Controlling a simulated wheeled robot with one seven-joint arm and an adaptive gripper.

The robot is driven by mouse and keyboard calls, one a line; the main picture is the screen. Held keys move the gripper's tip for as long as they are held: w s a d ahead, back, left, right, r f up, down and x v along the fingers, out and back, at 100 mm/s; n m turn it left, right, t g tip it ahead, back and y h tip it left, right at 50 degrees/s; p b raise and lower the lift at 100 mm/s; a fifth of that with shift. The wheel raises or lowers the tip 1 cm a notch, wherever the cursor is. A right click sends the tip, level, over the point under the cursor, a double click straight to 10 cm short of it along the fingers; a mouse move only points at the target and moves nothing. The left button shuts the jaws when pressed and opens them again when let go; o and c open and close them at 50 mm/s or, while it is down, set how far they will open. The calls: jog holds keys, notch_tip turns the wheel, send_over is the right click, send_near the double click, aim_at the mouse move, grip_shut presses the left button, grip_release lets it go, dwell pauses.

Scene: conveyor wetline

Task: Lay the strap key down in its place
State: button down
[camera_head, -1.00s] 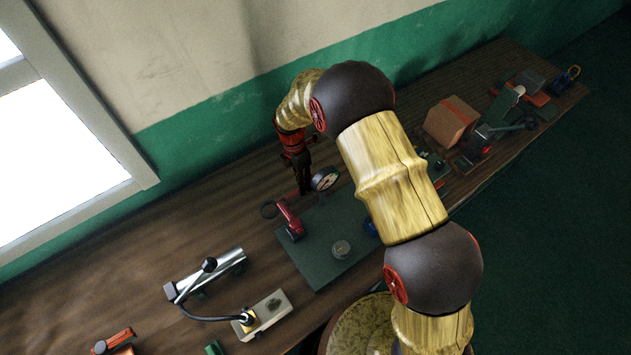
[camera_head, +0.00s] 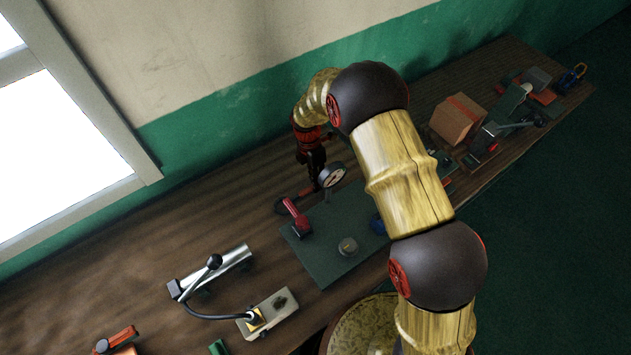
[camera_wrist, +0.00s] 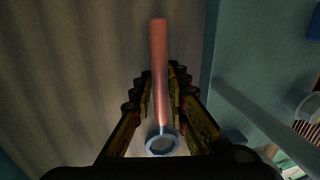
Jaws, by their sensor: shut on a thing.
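The strap key (camera_wrist: 160,75) shows in the wrist view as a reddish rod with a grey ring (camera_wrist: 162,143) at its lower end. My gripper (camera_wrist: 160,100) is shut on it, with the fingers on both sides of the rod. In the head view my gripper (camera_head: 314,168) hangs over the bench behind the green mat (camera_head: 325,262), just left of a round dial gauge (camera_head: 332,175). The strap key cannot be made out clearly there. I cannot tell which spot is its place.
A red-handled tool (camera_head: 297,218) stands on the mat's left part, with a small round disc (camera_head: 348,247) nearer the front. A silver cylinder (camera_head: 215,268) and a pale block (camera_head: 268,313) lie left. A cardboard box (camera_head: 458,120) stands right. Bare bench lies left of the mat.

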jog(key=shift+f, duration=0.25)
jog(key=c, duration=1.8)
grip_release()
jog(key=shift+c, duration=0.2)
jog(key=shift+o, duration=0.5)
notch_tip(320, 180, up, 8)
jog(key=w, duration=0.1)
jog(key=shift+a, duration=0.35)
jog(key=shift+f, duration=0.15)
